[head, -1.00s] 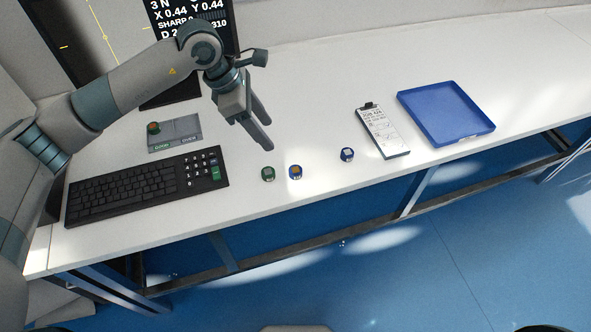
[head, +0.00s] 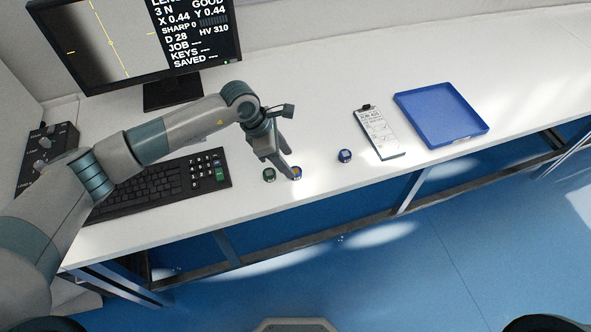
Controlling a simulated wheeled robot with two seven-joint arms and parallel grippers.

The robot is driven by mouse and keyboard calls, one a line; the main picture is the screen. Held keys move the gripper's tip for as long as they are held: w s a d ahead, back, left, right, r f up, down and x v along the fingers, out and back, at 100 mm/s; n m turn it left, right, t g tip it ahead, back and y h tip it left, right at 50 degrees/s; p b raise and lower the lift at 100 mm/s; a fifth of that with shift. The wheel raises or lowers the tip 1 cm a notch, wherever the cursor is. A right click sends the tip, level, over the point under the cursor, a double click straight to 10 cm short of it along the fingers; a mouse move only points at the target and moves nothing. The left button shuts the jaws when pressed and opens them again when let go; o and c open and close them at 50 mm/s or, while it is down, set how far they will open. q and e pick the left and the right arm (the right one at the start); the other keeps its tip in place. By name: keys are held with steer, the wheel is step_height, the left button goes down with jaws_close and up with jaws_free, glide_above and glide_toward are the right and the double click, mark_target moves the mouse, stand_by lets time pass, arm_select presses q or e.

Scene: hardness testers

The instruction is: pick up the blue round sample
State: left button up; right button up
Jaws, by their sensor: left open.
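Three small samples stand near the table's front edge: a green one (head: 269,175), a blue one with an orange top (head: 297,172), and a blue one with a pale top (head: 345,156) farther right. They are too small for me to tell which are round. My left gripper (head: 288,172) is open, pointing down at the orange-topped blue sample and partly covering it. I cannot tell whether the fingers touch it or are around it. The green sample is just left of the fingers. My right gripper is not in view.
A clipboard (head: 380,134) and a blue tray (head: 440,116) lie to the right. A black keyboard (head: 150,186) lies to the left, partly behind my left arm. A monitor (head: 140,40) stands at the back. The white table (head: 330,85) is clear behind the samples.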

mark_target(295, 171)
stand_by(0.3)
arm_select(q)
steer(key=shift+p+x, duration=1.35)
steer(key=shift+x, duration=1.3)
steer(key=shift+a, duration=0.1)
steer(key=c, duration=1.2)
